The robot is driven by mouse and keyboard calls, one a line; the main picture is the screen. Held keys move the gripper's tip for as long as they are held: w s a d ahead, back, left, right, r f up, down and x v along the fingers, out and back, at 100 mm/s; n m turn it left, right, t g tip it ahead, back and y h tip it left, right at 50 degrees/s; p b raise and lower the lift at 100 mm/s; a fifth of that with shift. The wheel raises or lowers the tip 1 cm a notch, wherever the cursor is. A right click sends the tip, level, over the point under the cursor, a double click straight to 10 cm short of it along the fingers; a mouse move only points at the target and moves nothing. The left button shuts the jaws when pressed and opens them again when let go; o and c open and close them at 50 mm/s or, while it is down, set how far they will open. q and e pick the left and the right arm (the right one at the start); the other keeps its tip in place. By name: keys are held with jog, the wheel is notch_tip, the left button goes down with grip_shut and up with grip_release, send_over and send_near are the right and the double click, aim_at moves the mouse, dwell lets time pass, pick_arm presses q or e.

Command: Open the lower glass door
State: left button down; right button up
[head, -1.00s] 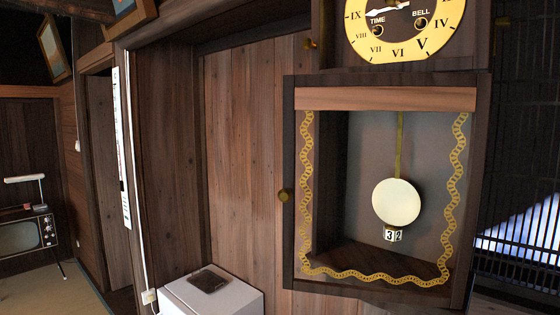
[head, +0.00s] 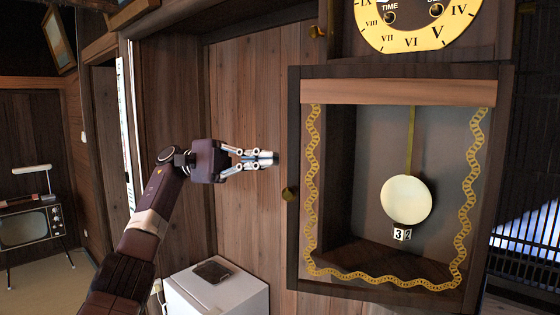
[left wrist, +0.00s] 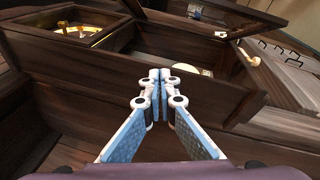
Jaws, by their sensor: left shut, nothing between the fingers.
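Behind the glass hang a pale pendulum disc (head: 406,198) and a small number plate reading 32. My left gripper (head: 272,158) is shut and empty, to the left of the door frame and a little above the knob, apart from it in the picture. In the left wrist view its closed fingertips (left wrist: 160,75) point at dark wood of the clock. My right gripper is not in view.
The gold clock dial (head: 415,25) is above the door, with another brass knob (head: 318,32) at its left. A white cabinet (head: 215,295) with a dark flat item on top stands below the gripper. An old television (head: 28,228) stands far left.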

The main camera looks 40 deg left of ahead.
aim_at(288, 158)
pick_arm(q)
jog(key=s+a+r+m+g+y, duration=0.1)
jog(key=s+a+r+m+y, duration=0.1)
jog(key=s+m, duration=0.3)
jog(key=s+d+n, duration=0.1)
jog(key=s+d, duration=0.1)
jog(key=d, duration=0.9)
jog(key=shift+s+d+f, duration=0.15)
jog(key=shift+s+d, duration=0.2)
jog(key=shift+d, duration=0.05)
